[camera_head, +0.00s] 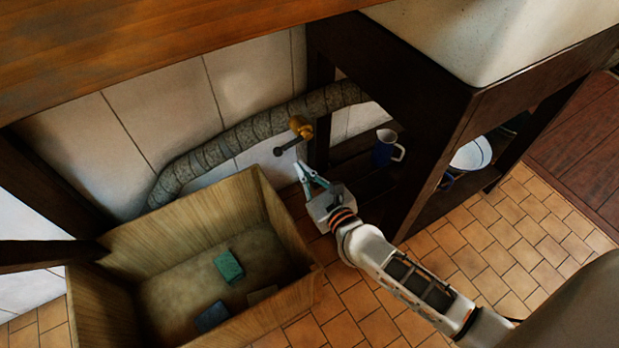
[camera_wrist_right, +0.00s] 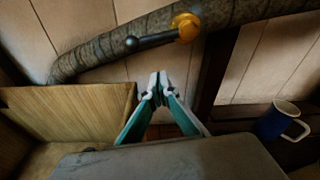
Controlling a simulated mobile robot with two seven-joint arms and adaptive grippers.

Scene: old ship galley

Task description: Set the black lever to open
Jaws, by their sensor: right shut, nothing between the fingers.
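The black lever (camera_head: 288,146) sits on a yellow valve body (camera_head: 301,126) on the wrapped pipe (camera_head: 240,134) along the wall. In the head view it points down and left from the valve. In the right wrist view the black lever (camera_wrist_right: 148,41) reaches left from the yellow valve (camera_wrist_right: 186,27), nearly along the pipe, with a knob at its end. My right gripper (camera_head: 301,167) is shut and empty, just below the lever and apart from it. In the right wrist view the closed fingertips (camera_wrist_right: 158,82) lie below the lever. My left gripper is not in view.
An open wooden crate (camera_head: 190,214) with sponge-like blocks (camera_head: 229,266) stands left of my gripper. A blue mug (camera_head: 385,148) stands on a low dark shelf to the right. A dark wooden sink frame (camera_head: 440,120) is close to my right arm.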

